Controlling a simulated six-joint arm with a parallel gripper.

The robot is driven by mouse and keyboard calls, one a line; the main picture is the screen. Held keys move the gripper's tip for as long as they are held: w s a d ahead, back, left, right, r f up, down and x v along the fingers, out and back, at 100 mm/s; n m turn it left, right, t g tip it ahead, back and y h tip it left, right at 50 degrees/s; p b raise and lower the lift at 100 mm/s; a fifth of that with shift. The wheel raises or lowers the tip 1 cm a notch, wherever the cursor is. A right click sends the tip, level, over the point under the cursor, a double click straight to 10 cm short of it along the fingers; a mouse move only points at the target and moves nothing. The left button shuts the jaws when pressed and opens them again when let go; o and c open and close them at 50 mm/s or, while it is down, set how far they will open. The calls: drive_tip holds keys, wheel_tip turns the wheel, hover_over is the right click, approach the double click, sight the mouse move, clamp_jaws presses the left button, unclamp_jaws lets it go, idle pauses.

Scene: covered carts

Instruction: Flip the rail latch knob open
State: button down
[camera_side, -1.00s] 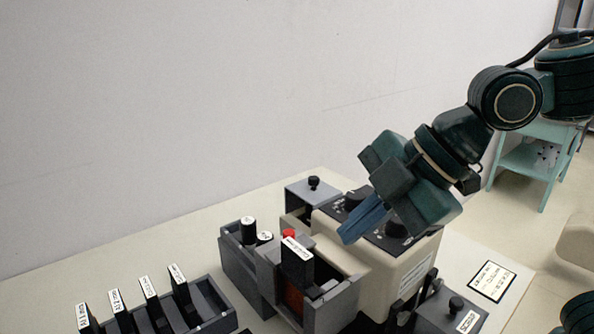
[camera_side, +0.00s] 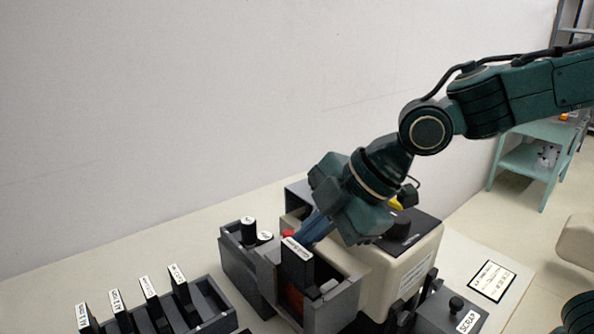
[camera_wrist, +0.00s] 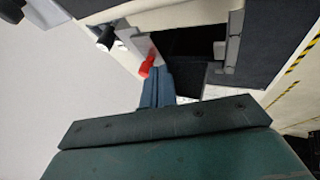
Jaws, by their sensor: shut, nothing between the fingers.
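In the wrist view the red knob (camera_wrist: 148,64) lies just beyond my fingertips. My gripper (camera_side: 306,238) is shut and empty, its blue fingers pointing down and left beside the knob. In the wrist view the gripper (camera_wrist: 160,72) tips are very close to the knob; I cannot tell whether they touch it.
A grey rack (camera_side: 215,322) with several labelled black blocks stands at the lower left. A grey holder (camera_side: 236,268) with black cylinders is left of the machine. A box labelled scrap (camera_side: 436,311) sits at the lower right. The back left tabletop is clear.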

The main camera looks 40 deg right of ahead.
drive_tip(key=shift+w, duration=0.1)
drive_tip(key=shift+w, duration=1.15)
drive_tip(key=s+d+r, duration=0.3)
drive_tip(key=s+r, duration=0.5)
drive_tip(key=s, duration=0.1)
drive_tip(key=shift+d, duration=0.35)
idle(0.3)
